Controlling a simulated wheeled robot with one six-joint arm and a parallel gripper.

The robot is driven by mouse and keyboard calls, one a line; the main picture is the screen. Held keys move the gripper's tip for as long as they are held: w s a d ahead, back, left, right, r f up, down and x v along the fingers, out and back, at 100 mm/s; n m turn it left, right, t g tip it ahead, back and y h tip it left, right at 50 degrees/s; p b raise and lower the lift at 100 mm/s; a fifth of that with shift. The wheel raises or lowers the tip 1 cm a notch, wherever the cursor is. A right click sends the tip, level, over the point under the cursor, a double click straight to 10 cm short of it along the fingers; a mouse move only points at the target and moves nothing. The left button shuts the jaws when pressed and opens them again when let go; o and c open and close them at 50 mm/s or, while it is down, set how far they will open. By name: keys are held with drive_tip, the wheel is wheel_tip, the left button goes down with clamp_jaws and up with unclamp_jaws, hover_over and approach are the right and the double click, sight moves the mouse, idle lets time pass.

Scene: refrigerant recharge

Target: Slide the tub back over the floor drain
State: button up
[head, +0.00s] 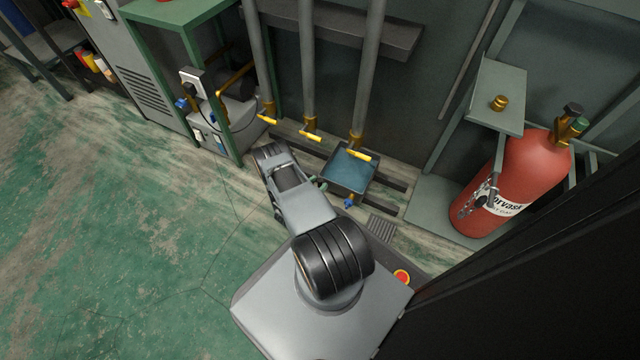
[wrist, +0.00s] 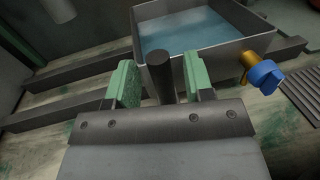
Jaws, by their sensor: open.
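The tub (head: 337,187) is a grey square pan holding bluish liquid, standing below the right-hand pipe at the wall. A blue-handled brass valve (head: 349,201) sticks out of its near side. The tub (wrist: 222,53) and its valve (wrist: 265,77) also show in the wrist view. The floor drain (head: 381,228) is a slotted grate in front of and right of the tub; its edge shows in the wrist view (wrist: 303,92). My gripper (wrist: 162,78) is open, its green fingers either side of a dark upright post (wrist: 160,77) at the tub's corner. Contact cannot be told.
Dark floor rails (head: 393,208) run beside the tub. Pipes with yellow levers (head: 311,135) hang above and left. A red cylinder (head: 518,175) stands right, under a shelf with a brass fitting (head: 498,103). A green-framed bench (head: 175,18) stands left. The left floor is open.

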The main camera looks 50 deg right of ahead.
drive_tip(key=shift+d, duration=0.8)
drive_tip(key=shift+c, duration=0.5)
clamp_jaws()
